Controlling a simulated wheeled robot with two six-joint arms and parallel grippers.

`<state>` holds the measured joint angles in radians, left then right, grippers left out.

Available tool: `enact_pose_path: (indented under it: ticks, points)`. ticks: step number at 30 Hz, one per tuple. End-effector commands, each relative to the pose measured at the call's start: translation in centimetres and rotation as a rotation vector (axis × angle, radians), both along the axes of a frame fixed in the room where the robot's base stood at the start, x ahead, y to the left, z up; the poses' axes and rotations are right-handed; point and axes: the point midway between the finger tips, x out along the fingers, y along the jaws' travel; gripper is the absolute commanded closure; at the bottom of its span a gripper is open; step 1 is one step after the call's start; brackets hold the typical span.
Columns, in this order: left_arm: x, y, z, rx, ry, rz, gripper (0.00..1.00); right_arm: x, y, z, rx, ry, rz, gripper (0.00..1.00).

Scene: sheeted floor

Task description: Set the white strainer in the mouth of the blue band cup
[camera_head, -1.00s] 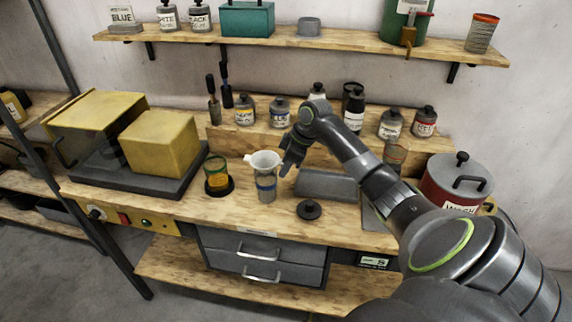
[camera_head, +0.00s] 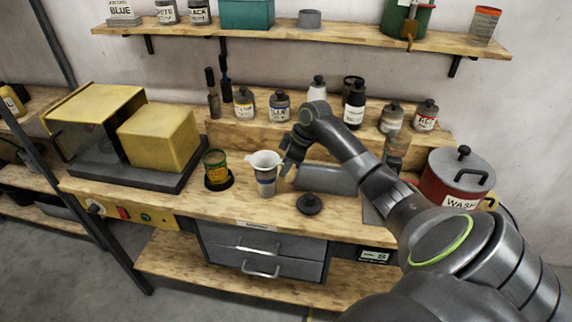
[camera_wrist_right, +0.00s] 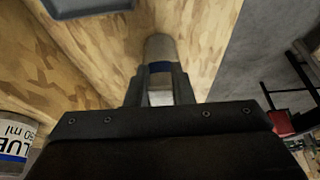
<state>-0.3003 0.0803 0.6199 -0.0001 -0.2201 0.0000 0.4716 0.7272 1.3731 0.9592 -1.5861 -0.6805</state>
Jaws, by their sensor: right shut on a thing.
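The white strainer (camera_head: 264,159) is a pale funnel shape, upright over the mouth of the blue band cup (camera_head: 266,187). The cup is grey and stands on the bench; its rim is hidden by the strainer, and I cannot tell whether the strainer rests on it. My right gripper (camera_head: 284,165) is just right of the strainer, shut on it at its side. In the right wrist view, a white part of the strainer (camera_wrist_right: 160,98) shows between the fingers, with the cup's blue band (camera_wrist_right: 159,68) beyond. My left gripper is not in view.
Left of the cup stands a yellow-green tin (camera_head: 216,167) on a dark round base. A black lid (camera_head: 309,204) lies front right. A grey tray (camera_head: 326,179) is behind it. Several bottles stand on the back riser (camera_head: 240,134). A red wash pot (camera_head: 442,190) is at the right.

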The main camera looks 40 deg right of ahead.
Motion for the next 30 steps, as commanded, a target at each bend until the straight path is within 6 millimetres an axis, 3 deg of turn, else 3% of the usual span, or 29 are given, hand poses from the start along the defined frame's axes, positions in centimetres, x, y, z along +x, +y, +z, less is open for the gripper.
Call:
enact_pose_path:
  ticks: [3, 4, 10, 22, 30]
  points:
    - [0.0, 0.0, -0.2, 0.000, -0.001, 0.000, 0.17, 0.0, 0.0, -0.4, 0.000, 0.000, 0.000, 0.92]
    - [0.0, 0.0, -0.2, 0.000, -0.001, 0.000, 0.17, 0.0, 0.0, -0.4, 0.000, 0.000, 0.000, 0.78]
    - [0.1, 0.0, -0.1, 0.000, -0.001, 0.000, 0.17, 0.0, 0.0, -0.3, 0.000, 0.000, 0.000, 0.54]
    - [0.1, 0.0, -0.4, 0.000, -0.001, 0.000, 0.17, -0.2, -0.4, 0.6, -0.003, -0.003, 0.000, 0.54]
    - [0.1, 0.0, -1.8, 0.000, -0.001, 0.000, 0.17, -1.9, -1.9, 5.8, -0.008, -0.004, 0.000, 0.54]
